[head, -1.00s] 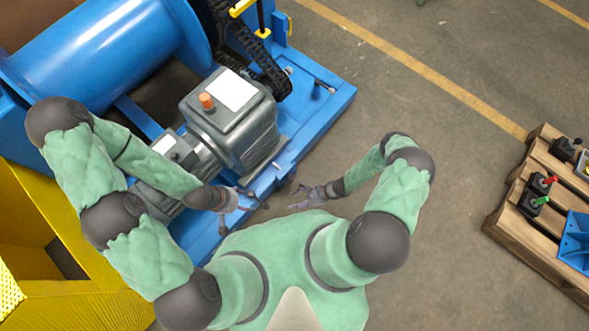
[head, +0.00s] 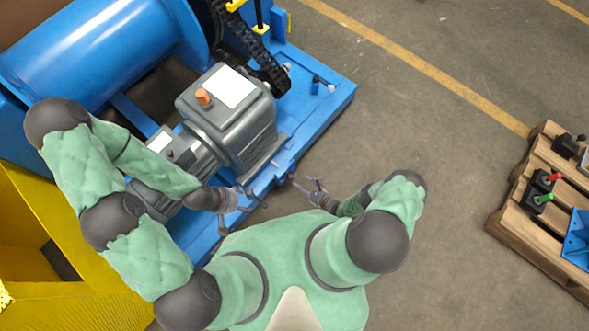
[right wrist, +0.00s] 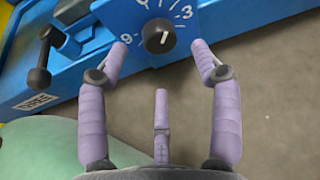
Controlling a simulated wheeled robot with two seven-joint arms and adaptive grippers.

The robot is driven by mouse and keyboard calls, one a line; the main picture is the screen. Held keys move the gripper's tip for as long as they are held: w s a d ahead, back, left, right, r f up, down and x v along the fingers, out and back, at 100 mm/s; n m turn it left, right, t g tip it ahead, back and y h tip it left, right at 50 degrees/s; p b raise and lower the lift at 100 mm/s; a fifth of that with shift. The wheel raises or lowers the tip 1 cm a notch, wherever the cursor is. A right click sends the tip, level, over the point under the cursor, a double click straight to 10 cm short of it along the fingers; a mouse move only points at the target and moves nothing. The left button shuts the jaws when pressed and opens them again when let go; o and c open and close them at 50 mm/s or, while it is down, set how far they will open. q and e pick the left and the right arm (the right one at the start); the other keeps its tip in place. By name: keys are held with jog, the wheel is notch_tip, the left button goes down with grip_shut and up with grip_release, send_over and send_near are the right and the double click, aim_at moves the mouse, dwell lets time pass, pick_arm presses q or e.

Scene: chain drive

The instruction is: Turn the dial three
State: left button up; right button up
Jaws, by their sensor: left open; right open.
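The dial (right wrist: 158,37) is a round black knob with a white line on a blue plate in the right wrist view. White marks surround it, with a 9 to its left and a 3 to its upper right; other figures are cut off. My right gripper (right wrist: 161,48) is open, its lilac fingers on either side of the knob with gaps showing. In the head view, my right gripper (head: 308,186) is beside the blue base's edge, and the dial cannot be made out. My left gripper (head: 244,197) is open and empty by the motor.
The grey motor (head: 232,128) stands on the blue base (head: 310,122), with a blue drum (head: 100,50) behind. In the wrist view, a black lever (right wrist: 41,72) is left of the dial. A pallet (head: 518,210) with controls stands at right. Floor between is clear.

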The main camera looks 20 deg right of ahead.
aim_at(293, 178)
jog(key=b+x, duration=0.2)
jog(key=x, duration=0.4)
jog(key=shift+a, duration=0.1)
jog(key=shift+w, duration=0.1)
jog(key=c, duration=1.1)
